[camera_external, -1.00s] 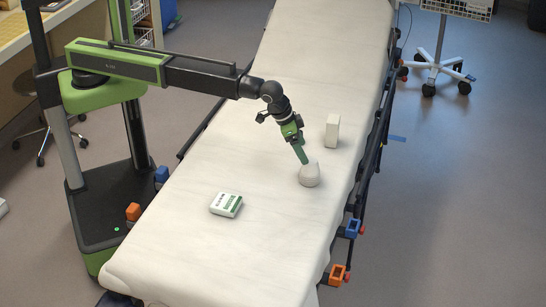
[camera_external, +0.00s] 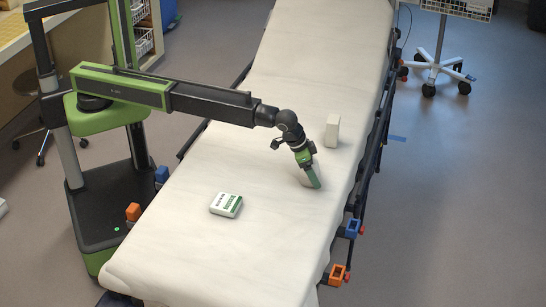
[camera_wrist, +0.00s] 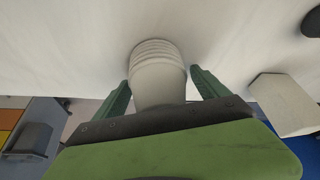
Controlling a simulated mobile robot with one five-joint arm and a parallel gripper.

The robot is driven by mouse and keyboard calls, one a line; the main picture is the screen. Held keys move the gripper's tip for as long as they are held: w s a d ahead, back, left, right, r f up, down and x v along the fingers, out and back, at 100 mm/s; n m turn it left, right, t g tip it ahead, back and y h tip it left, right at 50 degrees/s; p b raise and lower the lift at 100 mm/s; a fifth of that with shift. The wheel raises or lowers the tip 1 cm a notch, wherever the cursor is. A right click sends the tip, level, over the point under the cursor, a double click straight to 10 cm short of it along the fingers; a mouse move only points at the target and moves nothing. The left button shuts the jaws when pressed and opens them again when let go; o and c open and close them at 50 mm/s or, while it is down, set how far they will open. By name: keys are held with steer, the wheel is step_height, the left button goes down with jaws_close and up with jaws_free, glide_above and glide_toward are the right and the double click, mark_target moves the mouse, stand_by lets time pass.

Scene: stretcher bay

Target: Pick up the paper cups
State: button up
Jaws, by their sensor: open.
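The white paper cups (camera_wrist: 157,62) appear as one nested stack with ridged rims, between the two green fingers in the wrist view. My gripper (camera_wrist: 160,86) is open, with a finger on each side of the stack and small gaps visible. In the external view my gripper (camera_external: 314,180) points down at the stretcher sheet, with its fingertips low beside the cups. It hides most of the cups there. I cannot tell whether the fingers touch the sheet.
A plain white box (camera_external: 332,130) stands just behind my gripper, and to the right in the wrist view (camera_wrist: 284,104). The stretcher sheet (camera_external: 255,260) is otherwise clear. A dark rail (camera_external: 368,170) runs along the right edge.

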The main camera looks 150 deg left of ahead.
steer(key=shift+r, duration=0.1)
steer(key=c, duration=1.4)
steer(key=shift+c, duration=0.2)
steer(key=shift+r, duration=0.1)
step_height(320, 180, up, 4)
steer(key=p, duration=0.4)
steer(key=shift+r+p, duration=0.2)
steer(key=shift+p, duration=0.1)
steer(key=w+d+r+p, duration=0.2)
steer(key=d+r+p, duration=0.4)
steer(key=d, duration=0.5)
steer(key=shift+w+d+r, duration=0.2)
steer(key=shift+d, duration=0.05)
